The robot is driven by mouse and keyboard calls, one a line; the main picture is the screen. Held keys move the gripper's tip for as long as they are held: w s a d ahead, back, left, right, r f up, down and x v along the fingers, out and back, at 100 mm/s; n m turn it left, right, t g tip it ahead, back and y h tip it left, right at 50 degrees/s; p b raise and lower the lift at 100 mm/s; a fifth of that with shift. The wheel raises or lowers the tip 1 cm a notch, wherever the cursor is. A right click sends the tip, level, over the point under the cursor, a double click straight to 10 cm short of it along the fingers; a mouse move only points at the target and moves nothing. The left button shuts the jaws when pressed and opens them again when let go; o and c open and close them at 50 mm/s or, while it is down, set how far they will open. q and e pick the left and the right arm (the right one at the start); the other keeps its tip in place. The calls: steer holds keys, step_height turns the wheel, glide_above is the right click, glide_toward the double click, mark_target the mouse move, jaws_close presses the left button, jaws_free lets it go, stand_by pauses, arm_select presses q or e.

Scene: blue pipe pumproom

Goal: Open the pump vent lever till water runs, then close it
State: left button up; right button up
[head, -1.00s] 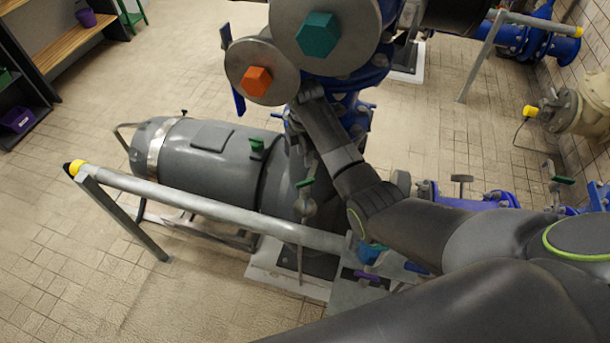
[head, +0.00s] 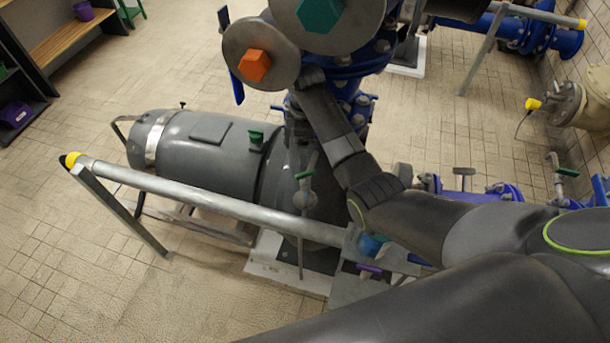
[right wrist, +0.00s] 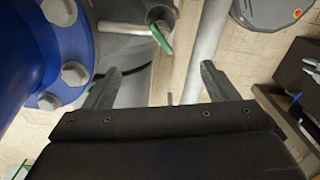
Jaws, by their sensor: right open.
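The pump (head: 205,160) is a grey cylinder lying behind a sloping metal rail. A small vent cock with a green lever (head: 305,172) sits at its right end, with a thin pipe (head: 300,260) running down below. In the right wrist view the green lever (right wrist: 160,38) stands slanted at the top middle, on the end of a grey stub. My right gripper (right wrist: 160,85) is open and empty, its two fingers apart below the lever and not touching it. In the head view I cannot make out its fingertips. No running water shows. My left gripper is not in view.
The metal rail (head: 200,200) crosses in front of the pump. Blue bolted pipework (right wrist: 70,75) is close left of my right gripper. Large discs with orange and teal hexagons (head: 254,65) hang above. A purple handle (head: 370,268) sits low. The tiled floor at left is clear.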

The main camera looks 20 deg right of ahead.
mark_target(305, 173)
step_height(305, 173, down, 12)
steer(key=m+b, duration=0.3)
steer(key=m, duration=0.9)
steer(key=shift+s, duration=0.1)
steer(key=c, duration=1)
steer(key=shift+r, duration=0.1)
